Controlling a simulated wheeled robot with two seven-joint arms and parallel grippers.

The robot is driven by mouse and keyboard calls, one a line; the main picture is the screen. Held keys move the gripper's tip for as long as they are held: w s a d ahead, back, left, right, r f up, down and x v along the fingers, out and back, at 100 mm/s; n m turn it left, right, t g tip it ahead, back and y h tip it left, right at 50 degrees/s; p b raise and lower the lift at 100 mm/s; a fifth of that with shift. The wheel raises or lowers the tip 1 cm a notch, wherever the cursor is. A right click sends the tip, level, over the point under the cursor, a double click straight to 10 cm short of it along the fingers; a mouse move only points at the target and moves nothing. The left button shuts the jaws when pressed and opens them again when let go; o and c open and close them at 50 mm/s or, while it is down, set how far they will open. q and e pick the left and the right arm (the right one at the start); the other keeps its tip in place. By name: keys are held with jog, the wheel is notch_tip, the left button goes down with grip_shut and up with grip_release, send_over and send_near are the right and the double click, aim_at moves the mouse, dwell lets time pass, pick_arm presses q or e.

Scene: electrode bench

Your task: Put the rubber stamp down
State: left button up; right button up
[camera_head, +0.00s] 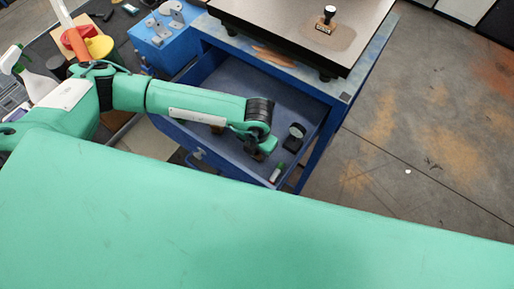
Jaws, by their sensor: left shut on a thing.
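A rubber stamp (325,20) with a dark knob handle and a wooden base stands upright on the bench top (285,22), near its right side. My left gripper (259,147) points down into the open blue drawer (228,78) below the bench top, well apart from that stamp. It is shut on a small brownish thing, mostly hidden by the gripper and wrist, and I cannot tell what that is. My right gripper is not in view.
A blue box (160,45), a yellow item (99,47) and a spray bottle (35,80) stand at left. The right floor is mostly clear.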

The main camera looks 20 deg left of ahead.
pick_arm(q)
jog(key=shift+f, duration=0.15)
jog(key=shift+f, duration=0.15)
jog(key=o, duration=1)
jog(key=shift+r, duration=0.2)
notch_tip(320, 180, up, 11)
jog(key=b, duration=0.2)
jog(key=shift+b, duration=0.4)
jog(key=shift+r, duration=0.5)
